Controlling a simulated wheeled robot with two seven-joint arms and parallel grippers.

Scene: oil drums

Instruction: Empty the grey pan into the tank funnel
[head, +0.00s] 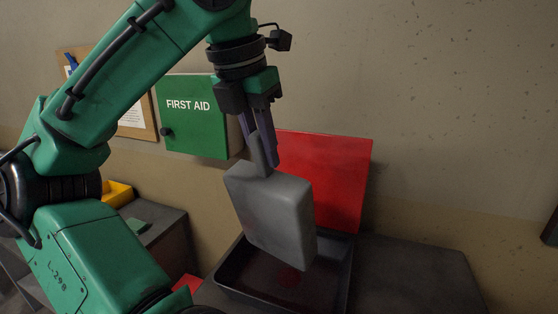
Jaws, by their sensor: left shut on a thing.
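My left gripper (262,160) is shut on the handle of the grey pan (268,215). The pan hangs below the fingers, tipped steeply on its side. A broad flat outer face and a side wall show; its inside and any contents are hidden. The pan is over a dark rectangular open basin (230,279), apparently the tank funnel, and hides part of its far rim. A dim red patch shows on the basin's floor; I cannot tell whether it is liquid or a reflection. My right gripper is not in view.
A red upright panel (345,185) stands behind the pan, close to the basin. A green first aid box (190,130) hangs on the wall. A yellow bin (117,193) is at the left. The dark surface (415,275) right of the basin is clear.

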